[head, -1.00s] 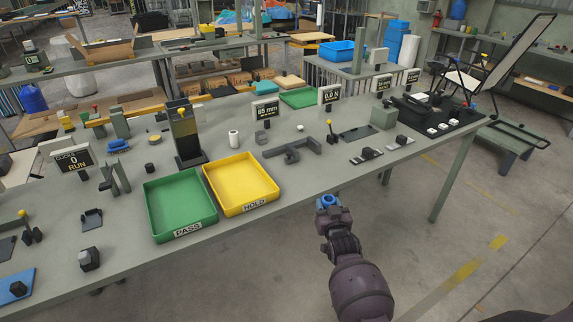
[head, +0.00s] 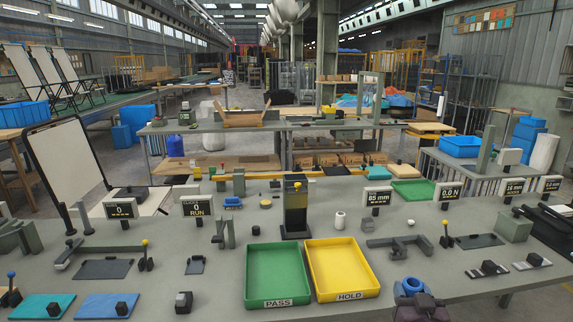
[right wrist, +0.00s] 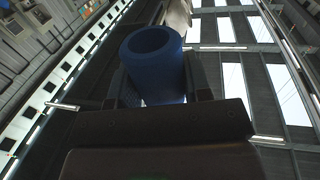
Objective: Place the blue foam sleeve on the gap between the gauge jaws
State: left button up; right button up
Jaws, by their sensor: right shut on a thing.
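The blue foam sleeve (head: 411,286) is a short hollow tube, held in my right gripper (head: 412,293) at the bottom right of the head view, at the table's front edge. In the right wrist view the sleeve (right wrist: 152,44) stands between the two dark fingers of the right gripper (right wrist: 160,88), its open end showing. A grey fixture with short upright arms (head: 400,246), which look like gauge jaws, lies on the table behind the sleeve, near the 85 mm display (head: 378,197). The sleeve is apart from it. My left gripper is not in view.
The green PASS tray (head: 277,303) and yellow HOLD tray (head: 350,296) lie left of the right gripper. A dark post (head: 296,212) stands behind them. A lever with a yellow knob (head: 447,235) and switches (head: 488,268) are to the right. A similar grey fixture (head: 95,248) lies at left.

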jog(key=shift+s+a+r+n+y, duration=0.6)
jog(key=shift+s+a+y, duration=0.3)
jog(key=shift+s+a, duration=2.95)
jog(key=w+d+f+m+h, duration=0.2)
jog(key=w+d+f+h, duration=0.15)
jog(key=w+d, duration=0.7)
jog(key=d+f, duration=0.4)
jog(key=f, duration=0.2)
jog(key=w+d+f+m+h, duration=0.1)
jog(key=d+f, duration=0.3)
jog(key=f, duration=0.2)
jog(key=shift+f+g, duration=0.3)
jog(key=shift+w+d+h, duration=0.1)
jog(key=shift+h, duration=0.15)
